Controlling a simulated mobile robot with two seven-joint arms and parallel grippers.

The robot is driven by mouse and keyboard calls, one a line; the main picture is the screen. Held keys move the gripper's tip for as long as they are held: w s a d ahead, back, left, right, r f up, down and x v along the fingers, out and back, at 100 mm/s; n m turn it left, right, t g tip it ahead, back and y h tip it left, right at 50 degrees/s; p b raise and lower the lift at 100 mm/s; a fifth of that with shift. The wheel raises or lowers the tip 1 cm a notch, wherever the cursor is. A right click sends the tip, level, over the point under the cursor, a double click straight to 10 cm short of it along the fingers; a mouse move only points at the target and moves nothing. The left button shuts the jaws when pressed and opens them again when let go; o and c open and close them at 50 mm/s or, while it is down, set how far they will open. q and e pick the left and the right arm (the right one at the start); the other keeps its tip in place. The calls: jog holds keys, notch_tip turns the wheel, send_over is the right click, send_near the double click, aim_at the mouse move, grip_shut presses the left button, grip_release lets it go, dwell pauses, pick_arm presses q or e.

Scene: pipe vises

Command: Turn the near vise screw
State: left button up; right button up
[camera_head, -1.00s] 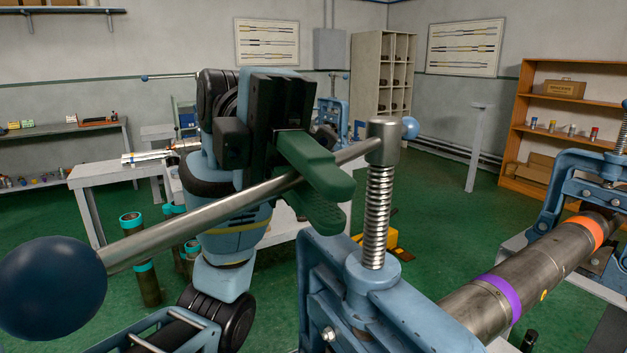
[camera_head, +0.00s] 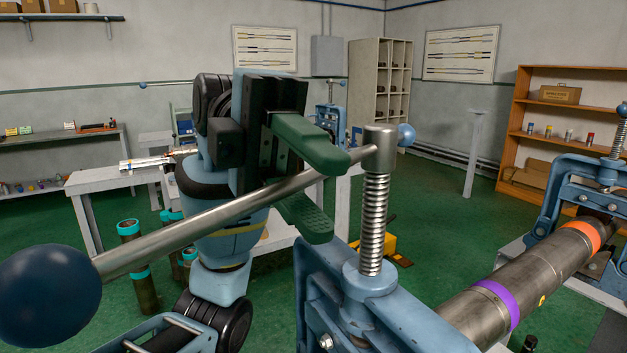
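The near vise (camera_head: 385,300) is a blue frame at the lower middle. Its threaded screw (camera_head: 373,225) stands upright, topped by a steel head (camera_head: 380,148). A long steel handle bar (camera_head: 215,218) runs through the head, with a large dark blue ball (camera_head: 48,298) at its near left end and a smaller blue ball (camera_head: 406,135) at its far end. My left gripper (camera_head: 328,198) has green fingers spread apart, one above the bar and one below it. A gap shows between the fingers and the bar. My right gripper is out of view.
A steel pipe (camera_head: 530,272) with purple and orange bands runs from the near vise toward another blue vise (camera_head: 575,180) at right. A grey bench (camera_head: 100,180), teal-ringed pipes (camera_head: 135,265) and a yellow object (camera_head: 385,245) stand beyond. Open green floor lies behind.

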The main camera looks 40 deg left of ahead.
pick_arm(q)
jog(key=shift+b+v, duration=0.35)
jog(key=shift+v, duration=3.25)
jog(key=shift+r, duration=0.1)
